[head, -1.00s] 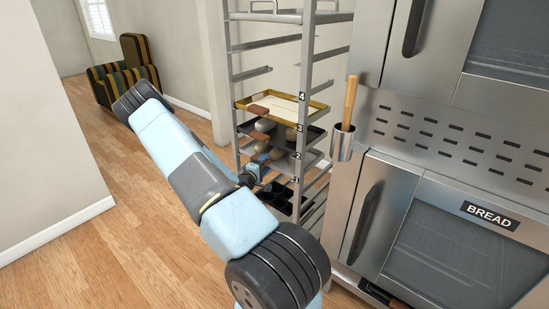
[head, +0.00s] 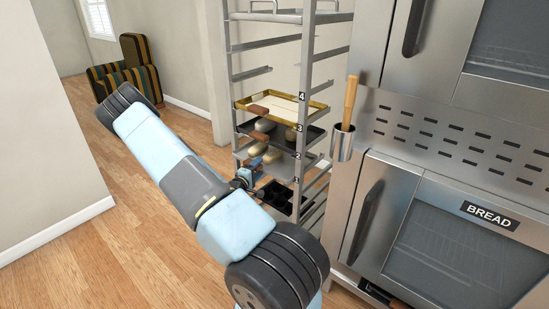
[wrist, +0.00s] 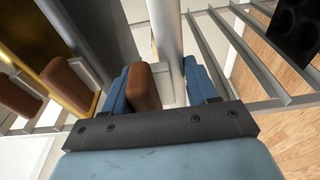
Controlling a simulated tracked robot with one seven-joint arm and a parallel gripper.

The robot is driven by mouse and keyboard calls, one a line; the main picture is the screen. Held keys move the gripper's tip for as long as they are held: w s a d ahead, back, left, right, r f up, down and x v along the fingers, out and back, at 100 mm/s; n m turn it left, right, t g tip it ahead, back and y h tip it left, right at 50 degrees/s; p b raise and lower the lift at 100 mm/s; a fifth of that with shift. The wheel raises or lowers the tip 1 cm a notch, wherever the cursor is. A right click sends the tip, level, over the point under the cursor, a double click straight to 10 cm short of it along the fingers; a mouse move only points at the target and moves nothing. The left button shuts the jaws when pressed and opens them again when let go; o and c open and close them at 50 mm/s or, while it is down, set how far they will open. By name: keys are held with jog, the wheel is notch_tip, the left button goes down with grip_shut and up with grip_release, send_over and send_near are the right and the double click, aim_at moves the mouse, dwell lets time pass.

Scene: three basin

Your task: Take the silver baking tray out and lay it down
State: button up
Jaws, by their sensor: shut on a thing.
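The silver baking tray (head: 287,169) is in the rack at the level below the dark tray, partly hidden. In the wrist view it is seen nearly edge-on as a pale metal strip (wrist: 165,35). Its brown handle (wrist: 143,86) sits between my fingers. My gripper (head: 251,170) is at the rack's near left side, shut on this handle; it also shows in the wrist view (wrist: 160,75). Pale rolls (head: 274,155) show around the dark and silver trays; I cannot tell exactly which tray bears each.
A gold-rimmed tray (head: 318,107) and a dark tray (head: 312,137) are above, and a black muffin tin (head: 274,194) is below. The rack's front post (head: 305,80) stands close by. A steel oven (head: 465,240) is at right.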

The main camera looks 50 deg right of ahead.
jog(key=a, duration=0.9)
jog(key=shift+s+a, duration=0.3)
jog(key=shift+s, duration=0.1)
dwell(0.4)
jog(key=w+v, duration=0.2)
jog(key=v, duration=1)
jog(key=shift+a, duration=0.65)
dwell(0.4)
